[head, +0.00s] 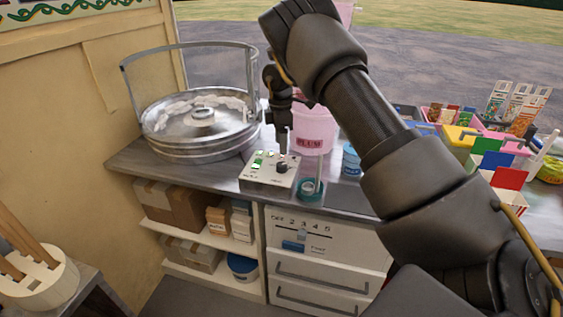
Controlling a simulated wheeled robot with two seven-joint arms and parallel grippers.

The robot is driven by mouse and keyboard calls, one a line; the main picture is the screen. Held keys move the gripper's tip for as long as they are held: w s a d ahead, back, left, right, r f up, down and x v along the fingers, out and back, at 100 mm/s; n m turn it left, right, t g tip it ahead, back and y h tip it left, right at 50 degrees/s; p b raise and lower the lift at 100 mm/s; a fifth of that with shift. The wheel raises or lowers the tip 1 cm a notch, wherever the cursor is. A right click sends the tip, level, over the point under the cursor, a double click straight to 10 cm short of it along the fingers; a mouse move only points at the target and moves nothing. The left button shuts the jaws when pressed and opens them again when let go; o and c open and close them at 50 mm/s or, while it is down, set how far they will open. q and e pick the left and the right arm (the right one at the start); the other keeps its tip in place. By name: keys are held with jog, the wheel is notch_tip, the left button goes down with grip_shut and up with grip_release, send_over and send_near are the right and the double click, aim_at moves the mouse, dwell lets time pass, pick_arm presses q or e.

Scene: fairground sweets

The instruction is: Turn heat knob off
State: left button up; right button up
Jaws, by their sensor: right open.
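A small pale control box (257,181) sits on the grey counter in front of the round metal machine (201,118). A black knob (282,167) stands on the right part of its top, with green and red lights beside it. My right gripper (283,146) points down just above the knob, its fingers close over it. It is open; whether the fingers touch the knob is hard to tell. Which way the knob points is too small to read. My left gripper is not in view.
A pink tub marked PLUM (314,130) stands right behind my gripper. A teal cup (311,189) stands close right of the box. A blue tub (351,160) and coloured boxes (490,145) fill the right side. Shelves and drawers (322,272) are below the counter.

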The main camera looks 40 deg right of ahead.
aim_at(281, 164)
notch_tip(281, 164, down, 6)
jog(key=shift+s+p, duration=0.15)
jog(key=shift+p, duration=0.15)
jog(key=shift+a+f, duration=0.1)
jog(key=shift+f, duration=0.7)
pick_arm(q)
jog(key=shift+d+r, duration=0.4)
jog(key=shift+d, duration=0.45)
pick_arm(e)
jog(key=c, duration=1)
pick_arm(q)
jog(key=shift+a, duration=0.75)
pick_arm(e)
jog(key=shift+o, duration=0.2)
